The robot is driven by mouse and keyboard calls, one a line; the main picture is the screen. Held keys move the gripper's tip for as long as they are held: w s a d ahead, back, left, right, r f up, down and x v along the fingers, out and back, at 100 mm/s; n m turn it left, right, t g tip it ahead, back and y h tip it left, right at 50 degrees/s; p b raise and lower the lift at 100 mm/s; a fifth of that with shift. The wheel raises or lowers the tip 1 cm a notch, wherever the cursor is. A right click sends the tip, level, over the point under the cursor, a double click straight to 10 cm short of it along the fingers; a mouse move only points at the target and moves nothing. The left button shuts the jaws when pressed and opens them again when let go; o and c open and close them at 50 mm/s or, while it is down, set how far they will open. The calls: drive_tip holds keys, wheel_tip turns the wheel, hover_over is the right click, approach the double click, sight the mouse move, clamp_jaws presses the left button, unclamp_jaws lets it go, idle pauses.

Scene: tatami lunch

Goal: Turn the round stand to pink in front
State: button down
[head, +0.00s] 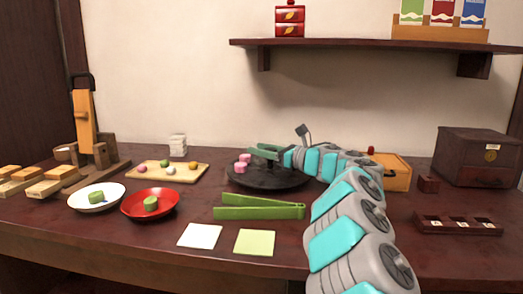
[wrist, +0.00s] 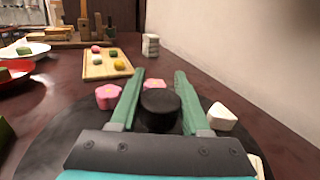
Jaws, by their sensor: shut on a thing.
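The round stand (head: 290,183) is a dark, low turntable at the middle of the table. In the wrist view the stand (wrist: 62,136) has a black knob (wrist: 160,108) at its centre. My gripper (head: 265,151) has its green fingers on either side of that knob, shut on it. Pink sweets (head: 241,168) sit at the left of the stand in the head view. In the wrist view one pink sweet (wrist: 108,96) is left of the fingers and another shows just behind them. A white sweet (wrist: 221,117) is on the right. My arm hides the stand's right part in the head view.
Green tongs (head: 258,212) lie in front of the stand. A wooden board (head: 160,178) with small sweets, a red dish (head: 133,211) and a white plate (head: 80,203) are left. An orange box (head: 396,180) and a dark compartment tray (head: 458,230) are right.

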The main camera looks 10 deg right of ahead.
drive_tip(key=shift+r, duration=0.1)
idle(0.4)
drive_tip(key=shift+c, duration=1.8)
unclamp_jaws()
drive_tip(key=shift+v, duration=3.95)
